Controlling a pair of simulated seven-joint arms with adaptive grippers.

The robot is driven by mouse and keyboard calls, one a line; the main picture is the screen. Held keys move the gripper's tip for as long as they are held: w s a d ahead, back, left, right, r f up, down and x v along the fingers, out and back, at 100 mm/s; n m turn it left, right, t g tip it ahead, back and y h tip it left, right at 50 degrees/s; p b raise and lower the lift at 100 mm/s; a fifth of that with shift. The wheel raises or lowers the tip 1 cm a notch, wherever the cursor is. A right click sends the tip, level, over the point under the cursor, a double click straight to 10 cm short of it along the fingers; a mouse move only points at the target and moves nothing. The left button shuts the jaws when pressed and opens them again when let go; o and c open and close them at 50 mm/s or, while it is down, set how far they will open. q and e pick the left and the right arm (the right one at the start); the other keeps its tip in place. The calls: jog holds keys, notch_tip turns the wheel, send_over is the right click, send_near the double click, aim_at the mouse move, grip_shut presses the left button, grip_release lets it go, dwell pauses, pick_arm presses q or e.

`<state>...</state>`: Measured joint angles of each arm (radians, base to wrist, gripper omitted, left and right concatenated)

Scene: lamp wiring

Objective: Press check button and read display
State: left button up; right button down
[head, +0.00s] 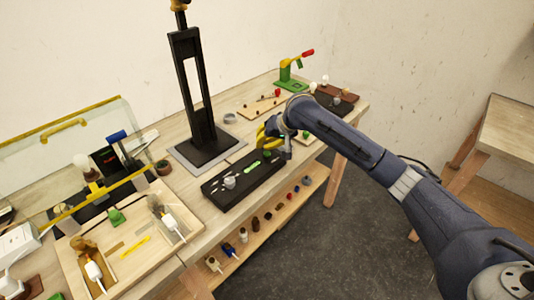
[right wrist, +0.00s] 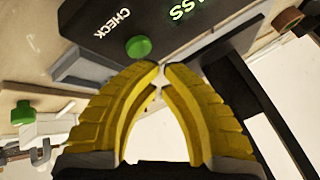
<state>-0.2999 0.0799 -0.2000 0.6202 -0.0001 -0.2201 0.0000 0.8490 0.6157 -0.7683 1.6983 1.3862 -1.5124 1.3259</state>
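The black tester box (head: 225,192) lies on the bench in the head view. In the right wrist view its dark panel (right wrist: 95,35) bears the word CHECK beside a round green check button (right wrist: 138,47). The display (right wrist: 185,8) shows green letters ending in "SS"; the rest is cut off. In the head view the display (head: 250,168) glows green, too small to read. My right gripper (right wrist: 161,66), with yellow fingers, is shut and empty, its tips close to the button. Contact cannot be told. It also shows at the box's far end in the head view (head: 266,136). My left gripper is not in view.
A tall black stand (head: 190,90) rises behind the box. A wooden tray (head: 150,262) with white-handled tools is at the left. A green clamp with a red handle (head: 292,72) stands at the back. A lower shelf (head: 262,232) holds several small parts.

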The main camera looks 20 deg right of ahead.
aim_at(264, 152)
jog(key=shift+r, duration=0.1)
dwell(0.3)
jog(key=shift+r, duration=2.45)
